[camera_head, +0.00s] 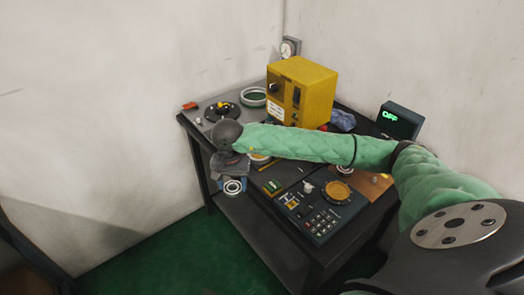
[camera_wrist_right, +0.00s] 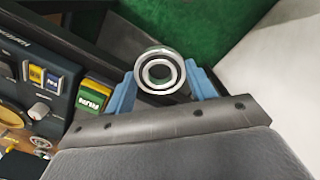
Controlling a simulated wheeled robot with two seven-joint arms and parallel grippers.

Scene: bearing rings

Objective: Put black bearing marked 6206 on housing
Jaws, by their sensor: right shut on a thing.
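My right gripper (camera_head: 233,181) is shut on a ring-shaped bearing (camera_head: 232,188) and holds it just off the table's front-left edge. In the right wrist view the bearing (camera_wrist_right: 158,53) sits between the two blue fingers of the gripper (camera_wrist_right: 160,70), its face toward the camera. It looks silver with a dark ring, and I cannot read any marking on it. A round black fixture (camera_head: 211,113) with a yellow centre lies at the table's far left; I cannot tell if it is the housing. My left gripper is not in view.
A yellow box (camera_head: 318,92) stands at the back of the dark table (camera_head: 191,128). A control panel (camera_head: 297,207) with an orange dial is at the front. A small display (camera_head: 400,121) reads OFF. Green floor lies below.

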